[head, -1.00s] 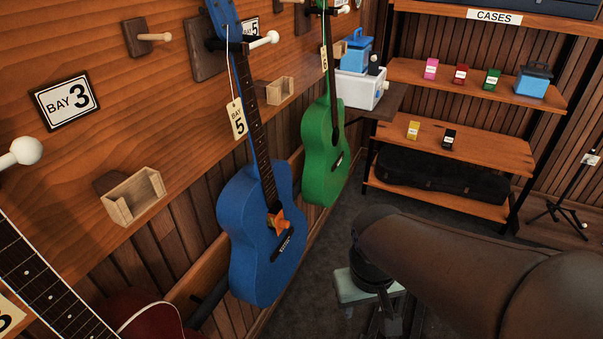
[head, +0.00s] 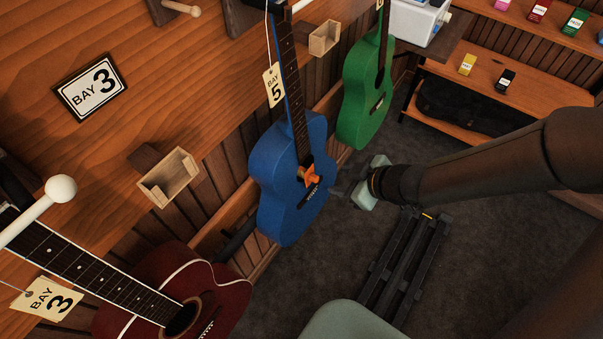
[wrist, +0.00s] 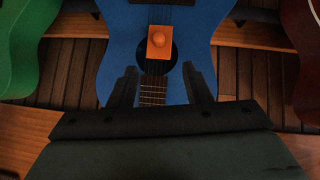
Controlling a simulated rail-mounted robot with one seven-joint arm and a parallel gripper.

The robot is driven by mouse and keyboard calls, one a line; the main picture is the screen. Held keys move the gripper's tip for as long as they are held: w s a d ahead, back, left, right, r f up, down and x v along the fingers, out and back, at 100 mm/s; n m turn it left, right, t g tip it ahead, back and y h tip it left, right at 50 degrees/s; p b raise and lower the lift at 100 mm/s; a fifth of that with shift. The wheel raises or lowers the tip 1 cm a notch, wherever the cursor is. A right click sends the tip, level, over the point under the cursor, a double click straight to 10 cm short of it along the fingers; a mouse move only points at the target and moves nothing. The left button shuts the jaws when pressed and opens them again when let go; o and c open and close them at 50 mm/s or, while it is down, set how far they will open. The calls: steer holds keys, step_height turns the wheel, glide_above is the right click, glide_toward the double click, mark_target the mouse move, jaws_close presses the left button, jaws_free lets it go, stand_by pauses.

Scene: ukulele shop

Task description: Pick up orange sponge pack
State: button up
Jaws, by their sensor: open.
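The orange sponge pack (head: 312,175) sits at the sound hole of the blue ukulele (head: 278,185), which hangs on the wall. In the wrist view the pack (wrist: 159,42) is a small orange block with a round bump, over the sound hole and strings. My gripper (head: 335,191) is just right of the blue ukulele's body in the head view. In the wrist view its two dark fingers (wrist: 155,86) are spread apart, with the pack beyond and between them. Nothing is between the fingertips, and the gripper is apart from the pack.
A green ukulele (head: 365,95) hangs behind the blue one, and a dark red one (head: 165,290) hangs nearer. Wooden holders (head: 168,178) stick out from the wall. Shelves (head: 490,85) with small boxes stand at the back right.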

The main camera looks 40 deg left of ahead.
mark_target(317, 179)
steer(key=shift+d+f+b+x, duration=0.1)
steer(key=shift+b+x, duration=0.65)
steer(key=shift+x, duration=2)
steer(key=shift+d+f+b+x, duration=0.15)
steer(key=shift+b+x, duration=0.55)
steer(key=shift+x, duration=2.1)
steer(key=shift+r, duration=0.1)
steer(key=c, duration=0.9)
jaws_close()
